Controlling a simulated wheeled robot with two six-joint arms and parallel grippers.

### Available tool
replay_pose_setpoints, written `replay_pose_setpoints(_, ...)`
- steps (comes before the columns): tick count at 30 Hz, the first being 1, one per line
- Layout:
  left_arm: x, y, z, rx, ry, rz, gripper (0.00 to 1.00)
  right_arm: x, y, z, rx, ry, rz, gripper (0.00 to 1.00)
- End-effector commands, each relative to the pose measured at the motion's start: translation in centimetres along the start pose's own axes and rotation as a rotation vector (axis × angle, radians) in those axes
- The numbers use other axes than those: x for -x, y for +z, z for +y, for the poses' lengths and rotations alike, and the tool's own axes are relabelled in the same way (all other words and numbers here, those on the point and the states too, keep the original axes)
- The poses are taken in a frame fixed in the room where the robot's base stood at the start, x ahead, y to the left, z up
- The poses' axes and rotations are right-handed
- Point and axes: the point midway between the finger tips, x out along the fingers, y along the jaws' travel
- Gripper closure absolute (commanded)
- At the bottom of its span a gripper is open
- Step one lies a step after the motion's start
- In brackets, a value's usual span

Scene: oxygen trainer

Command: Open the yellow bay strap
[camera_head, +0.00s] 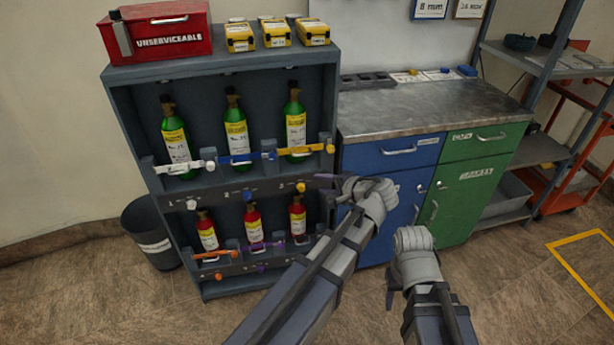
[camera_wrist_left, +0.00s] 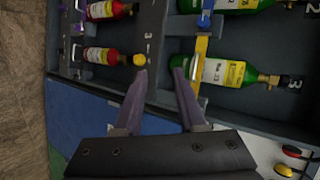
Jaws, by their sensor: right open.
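The yellow bay strap (camera_head: 303,150) lies across the front of the right-hand green bottle (camera_head: 296,125) on the upper shelf, with a yellow end piece (camera_head: 330,148) at its right. In the left wrist view the strap (camera_wrist_left: 200,48) runs over the bottle marked 3 (camera_wrist_left: 232,73). A yellow knob (camera_head: 300,187) sits on the rail below; it also shows in the left wrist view (camera_wrist_left: 139,60). My left gripper (camera_head: 327,187) is open and empty, just below and right of the strap. One fingertip appears close to the strap; contact cannot be told. My right gripper (camera_head: 389,288) is open, low and away from the rack.
White (camera_head: 185,167) and blue (camera_head: 245,157) straps hold the neighbouring green bottles. Red bottles (camera_head: 253,224) stand below. A blue and green cabinet (camera_head: 400,152) adjoins the rack's right side. A bin (camera_head: 151,235) stands left. Floor in front is clear.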

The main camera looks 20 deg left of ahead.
Motion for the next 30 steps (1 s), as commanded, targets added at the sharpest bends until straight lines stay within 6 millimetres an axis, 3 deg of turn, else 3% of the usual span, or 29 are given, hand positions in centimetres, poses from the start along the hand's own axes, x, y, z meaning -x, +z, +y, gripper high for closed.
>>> replay_pose_setpoints(1,-1.7,-1.3,-0.1,-0.025,-0.076,0.008,0.60,-2.2,-0.1,-0.2,0.000,0.000,0.000,0.50)
replay_pose_setpoints(6,-2.9,-3.2,-2.9,-0.094,-0.249,0.026,0.60,-3.9,-0.2,-0.4,0.000,0.000,0.000,0.50)
replay_pose_setpoints(16,-3.5,-3.6,-4.1,-0.116,-0.300,0.028,0.60,-4.1,-0.2,-0.4,0.000,0.000,0.000,0.50)
replay_pose_setpoints(30,-9.6,-3.9,-5.9,-0.115,-0.298,0.028,0.60,-5.4,-0.3,-0.5,0.000,0.000,0.000,0.50)
